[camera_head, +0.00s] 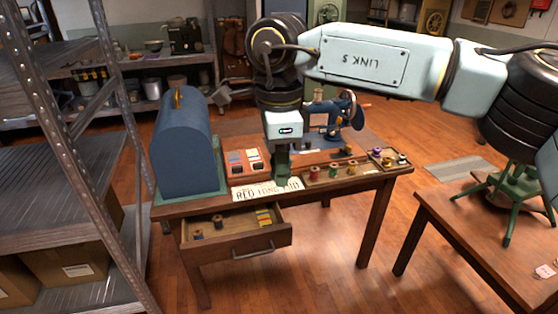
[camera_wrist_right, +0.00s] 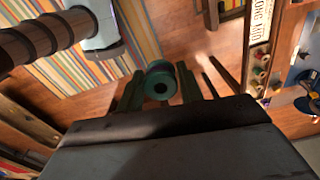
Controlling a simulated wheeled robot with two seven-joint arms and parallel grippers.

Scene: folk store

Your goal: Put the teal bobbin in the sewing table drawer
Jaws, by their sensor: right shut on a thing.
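The teal bobbin (camera_wrist_right: 160,82) shows in the right wrist view between the green fingers of my right gripper (camera_wrist_right: 160,88), which is shut on it. In the head view my right gripper (camera_head: 281,176) points down over the front edge of the sewing table (camera_head: 345,186), by the licence plate; I cannot make out the bobbin there. The sewing table drawer (camera_head: 285,234) is pulled open at the front, below and left of the gripper. It holds a few small bobbins and a row of coloured pieces.
A blue domed case (camera_head: 186,150) stands on the table's left. A tray of bobbins (camera_head: 335,178), a smaller tray (camera_head: 388,165) and a blue sewing machine (camera_head: 340,110) are on the right. A metal shelf (camera_head: 120,150) stands at left, another table (camera_head: 470,245) at right.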

